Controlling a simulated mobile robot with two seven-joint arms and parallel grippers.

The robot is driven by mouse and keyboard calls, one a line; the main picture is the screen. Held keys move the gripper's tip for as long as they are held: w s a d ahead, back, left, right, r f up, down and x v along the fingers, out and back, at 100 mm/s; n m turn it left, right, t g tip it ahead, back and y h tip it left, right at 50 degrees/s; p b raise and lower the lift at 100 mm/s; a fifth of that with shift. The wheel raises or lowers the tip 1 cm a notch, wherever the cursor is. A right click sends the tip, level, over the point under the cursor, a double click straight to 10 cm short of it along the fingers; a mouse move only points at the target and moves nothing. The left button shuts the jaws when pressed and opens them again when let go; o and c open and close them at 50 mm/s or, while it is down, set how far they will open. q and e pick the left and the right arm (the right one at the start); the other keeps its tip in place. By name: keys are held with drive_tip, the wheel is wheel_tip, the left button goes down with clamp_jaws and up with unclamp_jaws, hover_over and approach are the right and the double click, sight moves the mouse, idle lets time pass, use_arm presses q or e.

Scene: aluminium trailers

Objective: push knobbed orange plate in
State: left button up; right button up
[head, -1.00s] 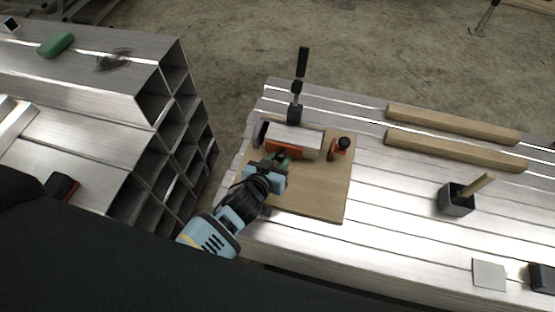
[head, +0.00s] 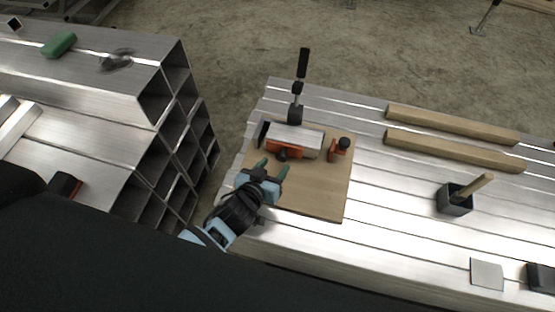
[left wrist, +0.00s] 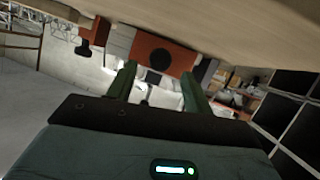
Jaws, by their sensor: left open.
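The orange plate (head: 271,148) with a dark round knob (head: 283,155) stands upright on the near side of a grey metal housing (head: 297,138), on a wooden board (head: 320,193). My left gripper (head: 273,169) is open and empty just on the near side of the plate, with its green fingers apart from the knob. In the left wrist view, which looks upside down, the orange plate (left wrist: 178,62) and its knob (left wrist: 160,59) are ahead, between and beyond the two fingertips (left wrist: 160,80). I cannot tell the plate's depth in the housing. My right gripper is not in view.
A black clamp (head: 297,88) stands behind the housing. A small orange block with a black knob (head: 340,148) sits right of it. Two wooden bars (head: 455,150) and a dark cup with a stick (head: 455,200) lie further right. Stacked square tubes (head: 165,150) rise at the left.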

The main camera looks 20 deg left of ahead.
use_arm(q)
drive_tip(key=shift+v, duration=1.9)
